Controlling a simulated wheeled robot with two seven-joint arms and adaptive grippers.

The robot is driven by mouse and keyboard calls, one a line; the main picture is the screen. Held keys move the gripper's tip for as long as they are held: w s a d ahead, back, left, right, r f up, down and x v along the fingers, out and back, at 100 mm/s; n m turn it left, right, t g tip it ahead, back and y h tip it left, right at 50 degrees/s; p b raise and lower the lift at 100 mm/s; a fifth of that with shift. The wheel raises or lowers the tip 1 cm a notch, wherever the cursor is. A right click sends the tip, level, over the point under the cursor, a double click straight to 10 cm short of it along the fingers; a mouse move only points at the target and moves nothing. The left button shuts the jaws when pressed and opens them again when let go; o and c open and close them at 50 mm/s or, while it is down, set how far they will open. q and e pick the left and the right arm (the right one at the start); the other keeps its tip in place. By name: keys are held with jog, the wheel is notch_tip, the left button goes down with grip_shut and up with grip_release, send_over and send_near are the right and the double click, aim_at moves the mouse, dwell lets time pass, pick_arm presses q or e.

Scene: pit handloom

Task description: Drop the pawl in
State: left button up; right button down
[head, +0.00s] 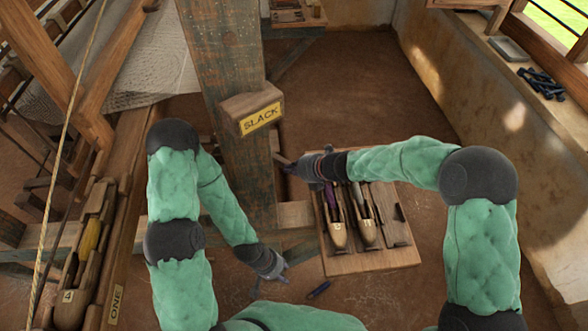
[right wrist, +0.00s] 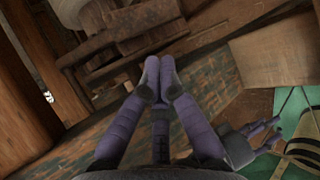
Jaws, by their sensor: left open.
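The post (head: 232,90) carries a wooden block with a yellow SLACK label (head: 260,118). My right gripper (head: 284,164) is beside the post, below and right of this block. In the right wrist view its purple fingertips (right wrist: 158,68) are together, with no held object visible between them. Wooden parts (right wrist: 125,35) show beyond the fingertips; I cannot tell which, if any, is the pawl. My left gripper (head: 283,277) is open and low, in front of the post's foot, with nothing seen in it.
A wooden tray (head: 375,262) with several shuttles stands right of the post, beneath my right forearm. A small blue-handled item (head: 319,289) lies on the floor. At left a shuttle (head: 72,305) rests by the loom beam. The floor beyond the tray is clear.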

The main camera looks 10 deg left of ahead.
jog(key=b+x, duration=0.2)
jog(key=x, duration=0.5)
jog(key=w+d+r+h+p, duration=0.1)
jog(key=d+r+p, duration=0.2)
jog(key=r+p, duration=0.4)
jog(key=p, duration=0.3)
jog(key=shift+d, duration=0.3)
jog(key=shift+r, duration=0.1)
dwell(0.3)
jog(key=v, duration=1.2)
jog(key=shift+s, duration=0.15)
